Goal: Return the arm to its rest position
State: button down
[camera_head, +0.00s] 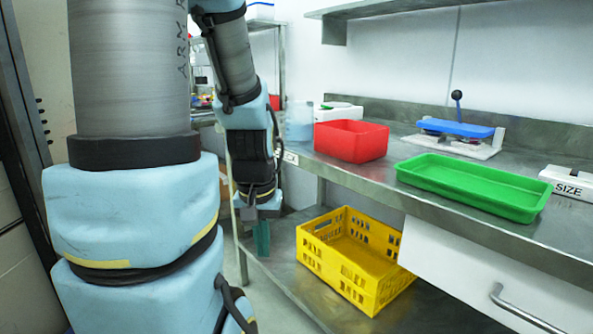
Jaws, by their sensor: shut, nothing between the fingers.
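My arm fills the left side of the head view, with its forearm hanging down in front of the steel bench. My gripper (262,240) is at the lower end of the arm and points down. It is shut and holds nothing. It hangs below the benchtop level, left of the yellow crate and apart from it. The fingertips are small in this view.
A yellow crate (372,295) stands on the lower shelf (290,285). A drawer handle (525,310) sticks out lower right.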

notch_tip(320, 180, up, 19)
jog(key=p, duration=1.6)
jog(key=shift+p, duration=0.35)
